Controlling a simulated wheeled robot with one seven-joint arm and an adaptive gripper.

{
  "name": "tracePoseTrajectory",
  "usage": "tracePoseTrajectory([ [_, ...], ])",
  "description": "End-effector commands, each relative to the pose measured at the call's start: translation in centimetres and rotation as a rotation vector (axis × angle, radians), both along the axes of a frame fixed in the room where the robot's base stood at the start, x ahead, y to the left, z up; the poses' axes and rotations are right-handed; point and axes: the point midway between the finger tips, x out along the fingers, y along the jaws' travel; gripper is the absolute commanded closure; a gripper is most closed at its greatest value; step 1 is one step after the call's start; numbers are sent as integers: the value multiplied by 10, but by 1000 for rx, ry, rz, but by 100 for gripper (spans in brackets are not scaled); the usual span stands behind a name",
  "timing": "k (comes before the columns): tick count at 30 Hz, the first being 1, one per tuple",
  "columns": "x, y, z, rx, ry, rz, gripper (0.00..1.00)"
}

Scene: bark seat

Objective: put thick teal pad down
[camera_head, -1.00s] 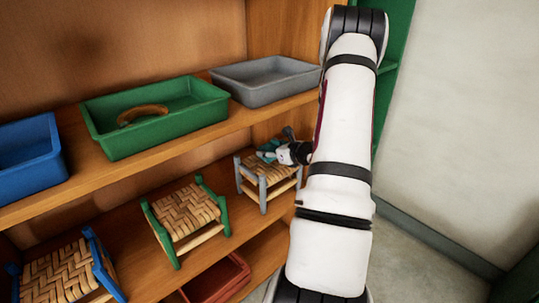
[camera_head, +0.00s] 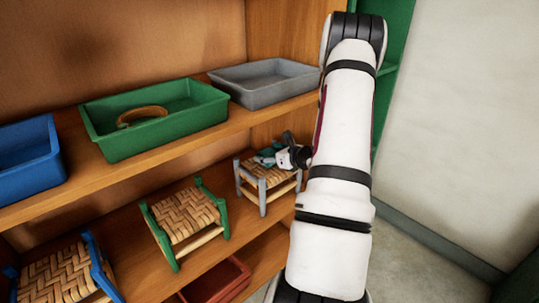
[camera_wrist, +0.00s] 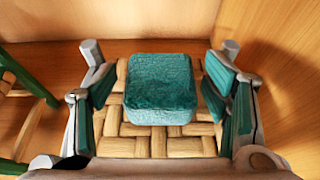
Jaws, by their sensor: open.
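The thick teal pad (camera_wrist: 160,88) lies on the woven seat (camera_wrist: 178,147) of the grey stool in the wrist view. My gripper (camera_wrist: 161,84) is open, with one finger on each side of the pad and a visible gap on both sides. Its finger linings are also teal. In the head view my gripper (camera_head: 268,155) is over the grey stool (camera_head: 263,196), and the pad cannot be told apart from the fingers there.
The stool stands on a wooden shelf close to the side panel. A green-framed stool (camera_head: 185,215) and a blue-framed stool (camera_head: 62,276) stand to its left. The board above holds a grey tray (camera_head: 262,95), a green tray (camera_head: 150,142) and a blue tray (camera_head: 28,170).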

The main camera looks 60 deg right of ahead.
Motion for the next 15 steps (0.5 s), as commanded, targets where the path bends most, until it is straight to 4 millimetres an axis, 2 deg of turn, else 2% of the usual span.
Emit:
tracePoseTrajectory([
  [15, -89, 20, 39, 0, 1, -3, 31],
])
